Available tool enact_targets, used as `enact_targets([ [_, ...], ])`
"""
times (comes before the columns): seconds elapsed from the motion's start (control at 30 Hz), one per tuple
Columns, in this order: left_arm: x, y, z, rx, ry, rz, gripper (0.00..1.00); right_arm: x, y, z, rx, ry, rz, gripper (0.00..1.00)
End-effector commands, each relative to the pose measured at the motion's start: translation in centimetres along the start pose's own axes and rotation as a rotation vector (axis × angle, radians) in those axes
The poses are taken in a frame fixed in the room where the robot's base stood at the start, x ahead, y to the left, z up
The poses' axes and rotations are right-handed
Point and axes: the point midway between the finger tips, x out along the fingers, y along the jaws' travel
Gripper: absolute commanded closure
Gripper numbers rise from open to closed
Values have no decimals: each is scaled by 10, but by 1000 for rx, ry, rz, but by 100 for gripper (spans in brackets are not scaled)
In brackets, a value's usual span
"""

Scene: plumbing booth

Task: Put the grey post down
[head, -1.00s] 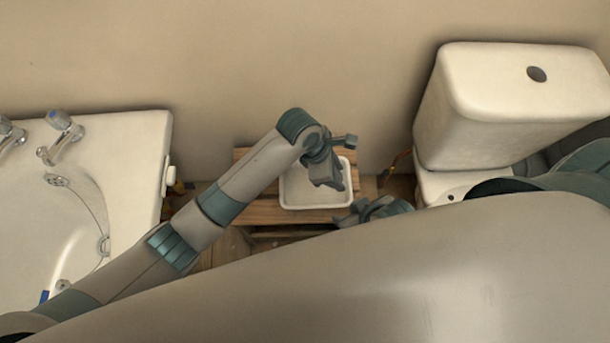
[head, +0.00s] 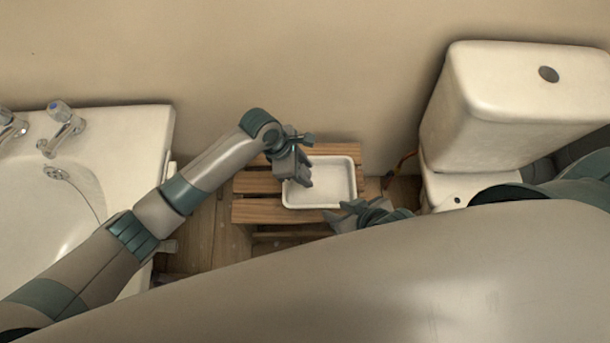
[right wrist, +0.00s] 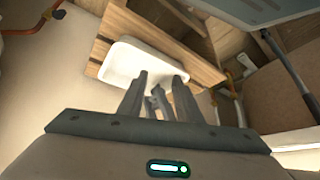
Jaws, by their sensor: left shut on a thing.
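My left gripper (head: 303,178) is over the left part of a white tray (head: 348,185), pointing down and to the right. It is shut on the grey post. The post is hard to tell apart from the grey fingers, and I cannot tell whether it touches the tray. My right gripper (head: 340,216) is lower, near the tray's front edge, with its fingers apart and apparently empty. The right wrist view shows its two fingers (right wrist: 160,98) spread before the tray (right wrist: 135,62), with a small dark grey shape between them that I cannot identify.
The tray lies on a slatted wooden stool (head: 255,210) against the wall. A white basin (head: 110,150) with taps stands at left, and a toilet cistern (head: 500,110) at right. The stool's left slats and the tray's right part are clear.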

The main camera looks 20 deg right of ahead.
Motion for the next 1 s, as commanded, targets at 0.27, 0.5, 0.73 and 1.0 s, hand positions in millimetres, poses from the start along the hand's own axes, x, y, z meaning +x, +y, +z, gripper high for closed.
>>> enact_targets([
  [0.27, 28, 0, -13, -1, 2, -1, 84, 7, -8, -7, 4, 58, -24, 69],
  [0.5, 36, 0, -16, 0, 0, 0, 84, 1, -18, -11, 6, 92, -45, 69],
  [0.73, 37, 0, -16, 0, 0, 0, 84, 1, -17, -10, 7, 87, -41, 69],
  [1.0, 38, 0, -16, 0, 1, 0, 44, 4, -13, -10, 5, 82, -35, 69],
])
